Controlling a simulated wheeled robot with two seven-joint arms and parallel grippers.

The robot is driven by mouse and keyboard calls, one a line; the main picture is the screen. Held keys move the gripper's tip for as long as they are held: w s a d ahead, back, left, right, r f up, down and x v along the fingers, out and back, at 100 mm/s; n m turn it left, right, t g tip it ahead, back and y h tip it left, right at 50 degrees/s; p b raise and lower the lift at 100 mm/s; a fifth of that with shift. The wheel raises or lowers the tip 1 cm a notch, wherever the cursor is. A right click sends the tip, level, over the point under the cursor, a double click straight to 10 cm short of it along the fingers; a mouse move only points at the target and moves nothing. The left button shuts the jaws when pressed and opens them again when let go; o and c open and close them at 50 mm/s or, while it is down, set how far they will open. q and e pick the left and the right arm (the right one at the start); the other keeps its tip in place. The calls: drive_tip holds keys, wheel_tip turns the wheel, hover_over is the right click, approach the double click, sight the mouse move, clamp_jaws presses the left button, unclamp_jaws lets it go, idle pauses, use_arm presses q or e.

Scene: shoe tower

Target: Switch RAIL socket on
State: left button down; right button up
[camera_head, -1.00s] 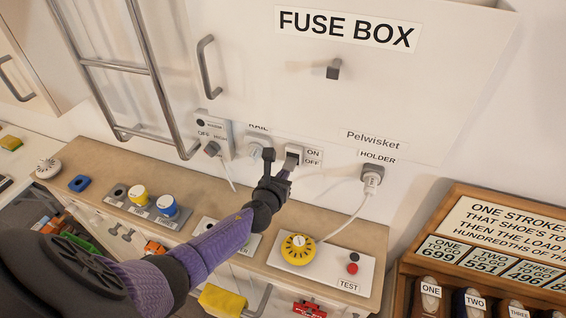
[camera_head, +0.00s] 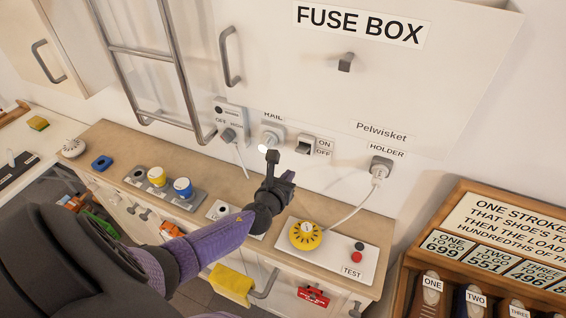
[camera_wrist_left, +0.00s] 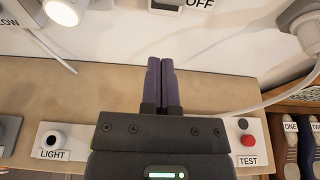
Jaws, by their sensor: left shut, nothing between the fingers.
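The RAIL socket (camera_head: 272,135) is on the white wall panel below the fuse box, with a grey plug-like piece on it. A bright white round spot (camera_head: 263,149) glows at its lower left, and also shows in the left wrist view (camera_wrist_left: 62,11). To its right is a rocker switch (camera_head: 308,146) marked ON above and OFF below; its upper face is pale and its underside dark. I cannot tell its position for sure. My left gripper (camera_head: 289,175) is shut and empty, below and apart from the switch. My right gripper is not in view.
The Pelwisket holder plug (camera_head: 380,168) is to the right, its cable running to a yellow dial (camera_head: 305,235). A TEST panel (camera_head: 340,262) and coloured pots (camera_head: 182,187) stand on the wooden counter. A metal ladder (camera_head: 150,55) hangs at the left.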

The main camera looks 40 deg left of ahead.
use_arm(q)
drive_tip(key=s+r, duration=0.1)
drive_tip(key=s+r+p, duration=0.2)
drive_tip(key=shift+s+d+r, duration=0.3)
drive_tip(key=shift+s+r, duration=0.1)
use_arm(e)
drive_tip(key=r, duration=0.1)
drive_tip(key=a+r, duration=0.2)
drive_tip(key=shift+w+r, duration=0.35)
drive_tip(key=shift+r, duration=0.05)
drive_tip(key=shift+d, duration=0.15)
